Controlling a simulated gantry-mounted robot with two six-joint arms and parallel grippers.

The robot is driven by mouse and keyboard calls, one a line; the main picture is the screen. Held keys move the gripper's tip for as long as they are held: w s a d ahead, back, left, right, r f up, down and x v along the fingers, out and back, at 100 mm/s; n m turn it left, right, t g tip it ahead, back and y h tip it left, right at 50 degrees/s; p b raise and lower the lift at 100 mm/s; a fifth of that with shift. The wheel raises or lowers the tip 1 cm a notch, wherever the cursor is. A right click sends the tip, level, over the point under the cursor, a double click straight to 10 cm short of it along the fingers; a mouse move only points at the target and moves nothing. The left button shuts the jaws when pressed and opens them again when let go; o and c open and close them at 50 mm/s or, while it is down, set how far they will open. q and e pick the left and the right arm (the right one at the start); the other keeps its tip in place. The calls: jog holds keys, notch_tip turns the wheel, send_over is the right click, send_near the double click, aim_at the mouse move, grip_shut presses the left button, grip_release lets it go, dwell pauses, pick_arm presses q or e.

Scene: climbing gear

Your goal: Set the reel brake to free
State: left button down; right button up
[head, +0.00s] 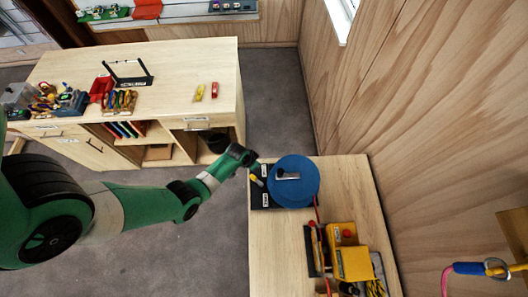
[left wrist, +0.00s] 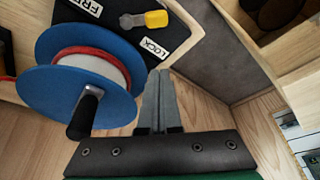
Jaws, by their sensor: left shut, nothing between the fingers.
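The reel is a blue-flanged drum (head: 295,180) on a black base plate on the right-hand bench; it also shows in the left wrist view (left wrist: 50,95), with red and white line and a black crank knob (left wrist: 84,112). The brake lever has a yellow tip (left wrist: 156,18) and a grey arm; it also shows in the head view (head: 256,180). A FREE label (left wrist: 88,6) and a LOCK label (left wrist: 154,48) are on the plate. The lever's tip lies toward the LOCK side. My left gripper (left wrist: 161,74) is shut and empty, close to the LOCK label and apart from the lever.
Yellow and black gear (head: 350,255) lies on the bench (head: 278,245) nearer the camera. A wooden wall is to the right. A second workbench (head: 180,65) with racks and tools stands at upper left. Grey floor lies between the benches.

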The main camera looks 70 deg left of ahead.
aim_at(256, 180)
pick_arm(q)
jog(key=shift+a+r, duration=0.1)
jog(key=shift+a, duration=0.1)
jog(key=shift+w, duration=0.1)
jog(key=b+x, duration=1)
jog(key=s+p, duration=0.1)
jog(key=s+d+p, duration=0.1)
jog(key=s+p, duration=0.1)
jog(key=shift+d+r, duration=0.15)
jog(key=shift+r, duration=0.05)
jog(key=shift+s+d+f, duration=0.1)
jog(key=shift+s+f, duration=0.05)
jog(key=shift+s, duration=0.1)
